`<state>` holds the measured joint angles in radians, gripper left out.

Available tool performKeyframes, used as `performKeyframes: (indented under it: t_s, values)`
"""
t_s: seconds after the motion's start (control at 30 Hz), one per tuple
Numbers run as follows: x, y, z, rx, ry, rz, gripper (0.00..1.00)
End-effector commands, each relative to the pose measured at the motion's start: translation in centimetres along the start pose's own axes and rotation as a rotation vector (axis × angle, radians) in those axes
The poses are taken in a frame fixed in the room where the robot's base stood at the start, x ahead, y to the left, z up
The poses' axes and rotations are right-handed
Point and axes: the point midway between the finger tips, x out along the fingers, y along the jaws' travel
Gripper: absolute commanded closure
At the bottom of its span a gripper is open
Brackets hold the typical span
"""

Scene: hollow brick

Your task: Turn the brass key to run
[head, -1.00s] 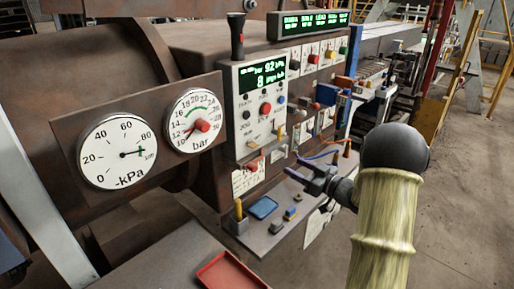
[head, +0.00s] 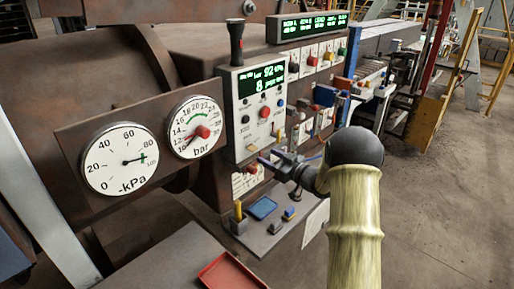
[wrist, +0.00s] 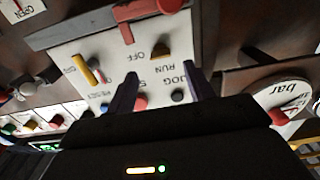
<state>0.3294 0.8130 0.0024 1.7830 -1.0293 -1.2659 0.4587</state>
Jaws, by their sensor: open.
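The brass key (wrist: 160,51) sits on a white control panel (wrist: 70,45), between the OFF and RUN labels, which appear upside down in the wrist view. In the head view the key (head: 251,148) is a small yellowish spot low on the panel, too small to read its angle. My gripper (wrist: 161,75) is open and empty. In the wrist view its two dark fingers stand apart, with the key beyond the gap between their tips. In the head view my gripper (head: 268,161) is just below and right of the key, apparently not touching it.
A yellow lever (wrist: 85,68) and several buttons share the panel, close to the fingers. A red handle (wrist: 124,20) lies past the key. Pressure gauges (head: 122,158) are at the left. A shelf below holds a blue tray (head: 263,208) and small blocks.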

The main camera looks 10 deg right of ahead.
Motion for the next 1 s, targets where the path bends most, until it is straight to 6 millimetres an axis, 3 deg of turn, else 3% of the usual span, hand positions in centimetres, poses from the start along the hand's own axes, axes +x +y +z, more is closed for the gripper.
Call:
performKeyframes:
  t_s: [0.33, 0.73, 0.97, 1.0]
  values:
    - [5.7, 0.0, -0.2, 0.001, 0.0, -0.001, 0.47]
    - [6.7, 0.0, 0.0, 0.001, 0.001, 0.001, 0.47]
    - [6.6, 0.0, 0.0, 0.001, 0.0, 0.001, 0.9]
    - [6.6, 0.0, 0.0, 0.001, 0.0, 0.001, 0.92]
